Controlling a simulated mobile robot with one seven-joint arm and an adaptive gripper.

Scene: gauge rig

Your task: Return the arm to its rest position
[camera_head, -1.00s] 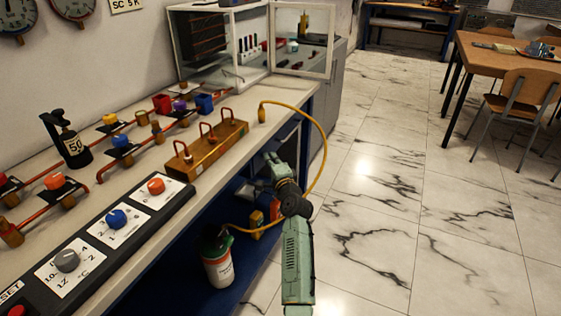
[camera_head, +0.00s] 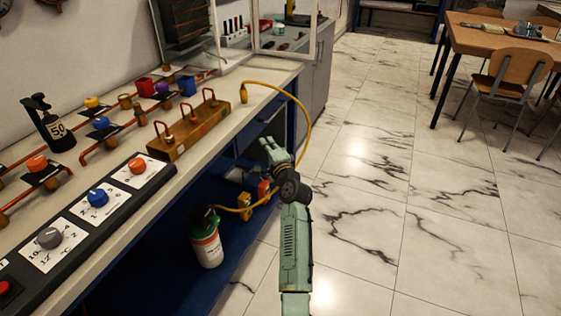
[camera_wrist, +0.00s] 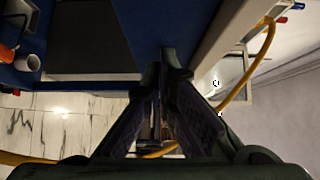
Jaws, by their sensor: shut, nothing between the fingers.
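My arm rises from the bottom of the head view, green with a dark joint, in front of the bench's open side. My gripper (camera_head: 268,143) is at its end, near the bench's front edge and below the level of the bench top. In the wrist view my gripper (camera_wrist: 163,75) has its two dark fingers converging at the tips, shut with nothing between them. The fingers touch no object that I can make out.
The bench (camera_head: 222,133) carries a brass manifold (camera_head: 190,132), a knob panel (camera_head: 95,210) and valves on pipes. A yellow hose (camera_head: 308,125) loops close beside my arm. A white-and-green cylinder (camera_head: 206,240) stands on the lower shelf.

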